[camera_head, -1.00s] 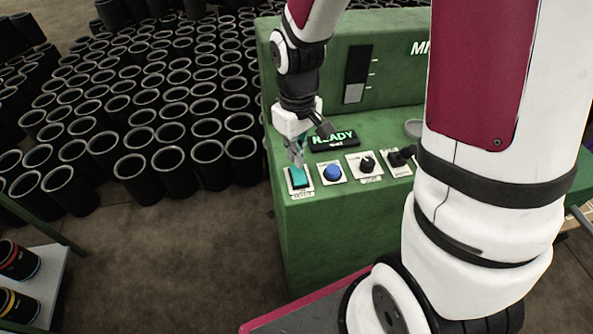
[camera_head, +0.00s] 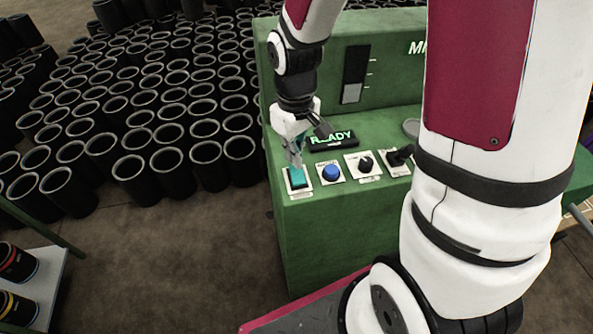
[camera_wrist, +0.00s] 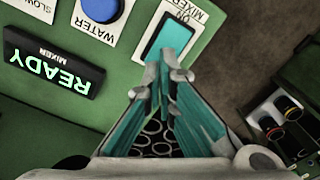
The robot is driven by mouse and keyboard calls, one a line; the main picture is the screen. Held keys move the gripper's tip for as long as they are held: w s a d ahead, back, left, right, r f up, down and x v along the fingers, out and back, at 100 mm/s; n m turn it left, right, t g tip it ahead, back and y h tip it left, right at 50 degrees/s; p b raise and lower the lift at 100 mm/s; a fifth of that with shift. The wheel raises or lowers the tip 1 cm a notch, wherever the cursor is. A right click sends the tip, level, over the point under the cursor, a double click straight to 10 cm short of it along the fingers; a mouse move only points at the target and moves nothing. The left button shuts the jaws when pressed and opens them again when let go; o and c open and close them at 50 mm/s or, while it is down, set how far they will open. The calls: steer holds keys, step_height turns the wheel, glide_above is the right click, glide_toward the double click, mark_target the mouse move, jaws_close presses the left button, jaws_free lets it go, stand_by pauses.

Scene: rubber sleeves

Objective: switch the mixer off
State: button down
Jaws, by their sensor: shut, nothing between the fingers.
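The mixer switch is a teal rocker on a white plate on the green control box; it shows in the head view (camera_head: 298,179) and in the wrist view (camera_wrist: 172,40). Its plate reads "MIXER" and "ON" in the wrist view. My gripper (camera_head: 296,164) is shut and empty, with its fingertips pointing down at the switch. In the wrist view the fingertips (camera_wrist: 164,72) are together at the switch's near edge; I cannot tell whether they touch it. A lit display (camera_head: 332,139) reads "READY" in green, with "MIXER" below it (camera_wrist: 52,68).
A blue water button (camera_head: 331,173), a black knob (camera_head: 365,163) and a dark lever (camera_head: 400,156) sit right of the switch. Many black sleeves (camera_head: 130,168) stand on the floor to the left. A shelf with banded cans (camera_head: 17,262) is at lower left.

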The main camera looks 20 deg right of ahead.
steer(key=shift+f+b, duration=0.55)
steer(key=shift+f, duration=0.6)
stand_by(0.9)
steer(key=shift+r+p, duration=2.3)
steer(key=shift+r, duration=1.25)
steer(key=shift+r, duration=0.35)
steer(key=s+r+m+t, duration=0.3)
steer(key=s+r+t, duration=0.2)
steer(key=s+r, duration=1.1)
steer(key=shift+s+r+m+t, duration=0.3)
steer(key=shift+s+r+m, duration=0.1)
steer(key=shift+r, duration=2.05)
